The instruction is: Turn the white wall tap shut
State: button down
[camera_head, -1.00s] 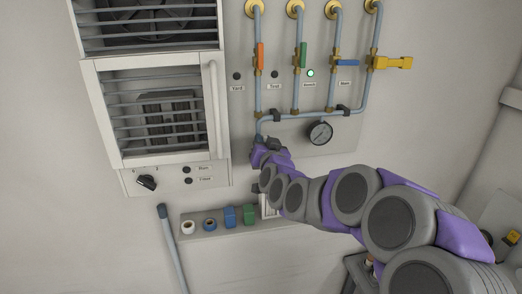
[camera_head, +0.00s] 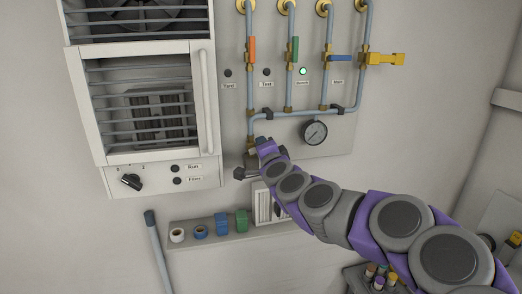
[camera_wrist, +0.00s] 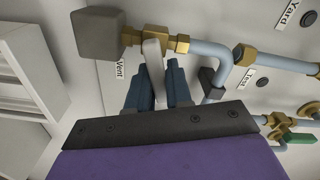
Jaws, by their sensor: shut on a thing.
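The white tap's lever (camera_wrist: 152,55) shows in the wrist view beside a brass fitting (camera_wrist: 179,43), near the label "Vent". My gripper (camera_wrist: 160,72) has its two blue-grey fingers close together around the lower part of the lever and is shut on it. A grey block (camera_wrist: 97,35) sits on the left end of the brass fitting. In the head view my gripper (camera_head: 258,146) is at the lower end of the left pipe, and it hides most of the tap; the grey block (camera_head: 243,173) shows just below it.
Orange (camera_head: 252,50), green (camera_head: 295,50) and blue (camera_head: 340,58) pipe handles and a yellow one (camera_head: 385,59) are higher up. A pressure gauge (camera_head: 314,132) is right of my gripper. A shelf (camera_head: 210,242) with tape rolls is below. A louvred cabinet (camera_head: 150,100) stands left.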

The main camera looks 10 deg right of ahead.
jog(key=shift+f+m+b, duration=0.3)
jog(key=shift+f+m, duration=0.05)
jog(key=shift+m, duration=0.55)
jog(key=shift+f+m+b, duration=0.3)
jog(key=shift+f+m, duration=0.05)
jog(key=shift+m, duration=0.55)
jog(key=shift+f, duration=0.1)
jog(key=c, duration=1.1)
grip_release()
jog(key=shift+d, duration=0.15)
jog(key=s+b, duration=0.1)
jog(key=s, duration=1.6)
jog(key=shift+s+b, duration=0.15)
jog(key=shift+b, duration=0.25)
